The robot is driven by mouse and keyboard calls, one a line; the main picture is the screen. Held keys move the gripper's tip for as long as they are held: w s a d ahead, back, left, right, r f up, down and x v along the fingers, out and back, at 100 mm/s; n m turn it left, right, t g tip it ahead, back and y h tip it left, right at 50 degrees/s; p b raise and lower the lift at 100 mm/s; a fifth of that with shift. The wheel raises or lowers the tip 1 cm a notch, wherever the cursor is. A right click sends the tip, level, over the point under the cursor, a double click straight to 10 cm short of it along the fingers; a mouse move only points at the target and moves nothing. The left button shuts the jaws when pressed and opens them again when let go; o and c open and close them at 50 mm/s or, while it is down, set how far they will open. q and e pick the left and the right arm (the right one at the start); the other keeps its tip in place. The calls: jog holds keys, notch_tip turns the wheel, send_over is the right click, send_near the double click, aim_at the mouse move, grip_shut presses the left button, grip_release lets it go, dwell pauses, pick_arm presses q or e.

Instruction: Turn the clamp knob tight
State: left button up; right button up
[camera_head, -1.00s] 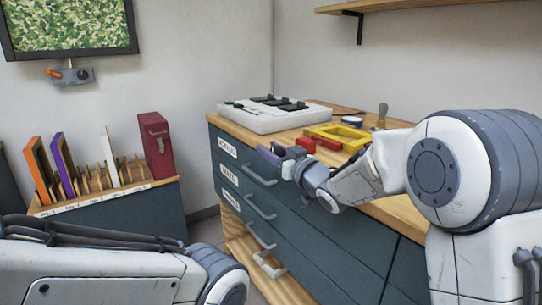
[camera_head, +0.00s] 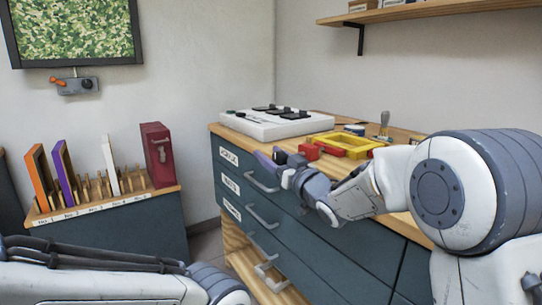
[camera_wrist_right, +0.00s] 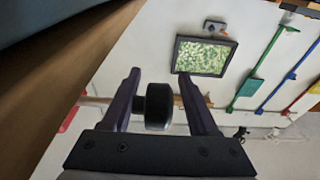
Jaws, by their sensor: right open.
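A black round knob (camera_wrist_right: 158,106) shows between the two fingers of my right gripper (camera_wrist_right: 160,82) in the right wrist view. The fingers are spread, with a gap on each side of the knob, so the gripper is open around it. In the head view my right gripper (camera_head: 272,158) is at the bench's front edge, left of a red clamp block (camera_head: 309,152). The red block sits at the near left corner of a yellow frame (camera_head: 352,141). Where the knob joins the clamp is hidden. My left forearm crosses the lower left; its gripper is out of view.
The wooden-topped bench (camera_head: 405,162) has dark drawers with handles below the gripper. A white board (camera_head: 262,125) with black pieces and a small brush (camera_head: 384,122) stand on it. A rack (camera_head: 95,207) and red binder (camera_head: 157,155) are at left. A shelf (camera_head: 400,14) hangs above.

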jog(key=p+v, duration=0.1)
jog(key=v, duration=0.9)
jog(key=shift+s+d, duration=0.2)
jog(key=shift+f, duration=0.1)
